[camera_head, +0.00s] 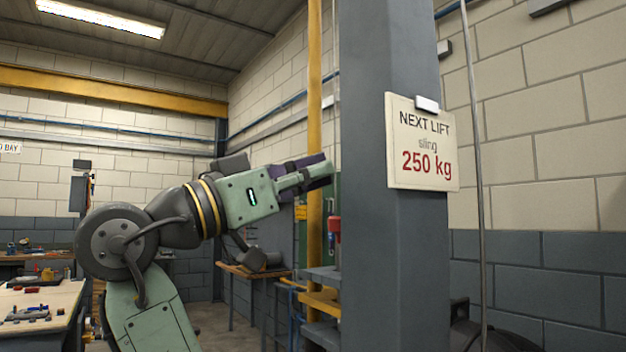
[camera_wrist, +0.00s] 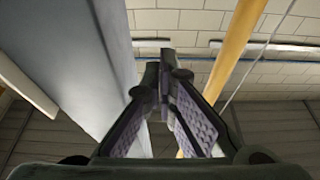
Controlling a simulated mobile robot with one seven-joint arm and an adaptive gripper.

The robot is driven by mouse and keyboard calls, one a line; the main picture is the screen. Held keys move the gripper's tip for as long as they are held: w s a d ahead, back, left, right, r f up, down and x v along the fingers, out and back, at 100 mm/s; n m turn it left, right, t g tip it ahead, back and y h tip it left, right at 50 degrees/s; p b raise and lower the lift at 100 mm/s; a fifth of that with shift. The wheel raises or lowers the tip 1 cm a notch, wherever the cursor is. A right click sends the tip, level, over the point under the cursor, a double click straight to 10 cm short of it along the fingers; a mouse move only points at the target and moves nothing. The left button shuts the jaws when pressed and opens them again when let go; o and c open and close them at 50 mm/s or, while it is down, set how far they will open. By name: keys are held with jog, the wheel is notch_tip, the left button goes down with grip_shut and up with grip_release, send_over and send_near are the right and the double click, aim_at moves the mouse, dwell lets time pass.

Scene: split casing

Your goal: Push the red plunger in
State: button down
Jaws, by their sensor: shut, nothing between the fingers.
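My gripper (camera_head: 322,170) is raised beside the grey pillar in the head view, pointing right and slightly up. Its fingers are shut with nothing between them. In the wrist view the fingers (camera_wrist: 165,72) come together at their tips, with purple pads on their inner sides. A small red part (camera_head: 334,223) shows below the fingertips in the head view, close to the pillar's left edge. It is too small to tell whether this is the red plunger. No red plunger shows in the wrist view.
A yellow pole (camera_head: 314,80) rises behind the gripper. A workbench (camera_head: 52,300) with small parts is at the lower left.

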jog(key=b+v, duration=0.2)
jog(key=v, duration=0.6)
jog(key=shift+w+f, duration=0.2)
jog(key=shift+f, duration=0.1)
